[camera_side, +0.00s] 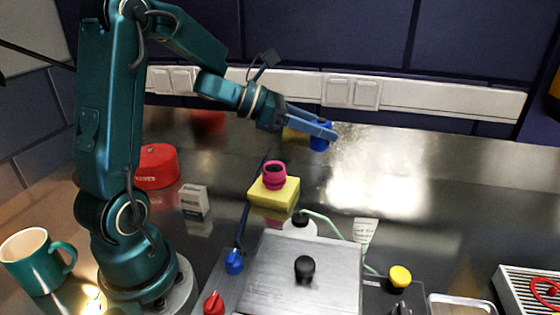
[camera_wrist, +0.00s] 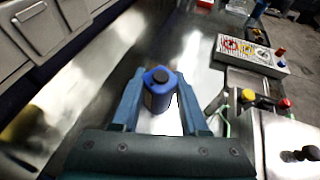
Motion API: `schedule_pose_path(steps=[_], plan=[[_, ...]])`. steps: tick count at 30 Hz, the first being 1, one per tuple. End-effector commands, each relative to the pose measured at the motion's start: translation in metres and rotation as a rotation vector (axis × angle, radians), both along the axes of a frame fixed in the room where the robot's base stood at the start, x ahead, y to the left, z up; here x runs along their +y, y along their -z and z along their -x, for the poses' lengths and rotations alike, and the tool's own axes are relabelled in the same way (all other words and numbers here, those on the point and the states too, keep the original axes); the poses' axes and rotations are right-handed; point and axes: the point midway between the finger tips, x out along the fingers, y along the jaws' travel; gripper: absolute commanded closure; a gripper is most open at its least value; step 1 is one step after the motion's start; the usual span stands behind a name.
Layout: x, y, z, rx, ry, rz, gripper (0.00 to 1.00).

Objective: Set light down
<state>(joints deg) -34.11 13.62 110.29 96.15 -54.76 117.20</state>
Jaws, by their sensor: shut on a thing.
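The light appears to be a small blue, rounded body with a dark round spot on top. It shows in the wrist view (camera_wrist: 159,92) and in the side view (camera_side: 319,143). My gripper (camera_side: 326,133) is shut on it, with one finger on each side, as the wrist view (camera_wrist: 158,80) shows. The light looks upright and seems to be held above the steel bench (camera_side: 400,185), near the back wall. Its exact height is hard to tell. The fingers partly cover it in the side view.
Bare bench lies to the right. A red container (camera_side: 156,166) and teal mug (camera_side: 34,262) stand left.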

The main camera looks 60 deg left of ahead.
Motion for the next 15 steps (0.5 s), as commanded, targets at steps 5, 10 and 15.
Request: schedule_pose_path(steps=[5,10,15], plan=[[0.023,0.023,0.003,0.003,0.117,0.006,1.00],[0.039,0.042,0.015,0.003,0.215,0.013,1.00],[0.047,0.052,0.024,-0.001,0.273,0.018,1.00]])
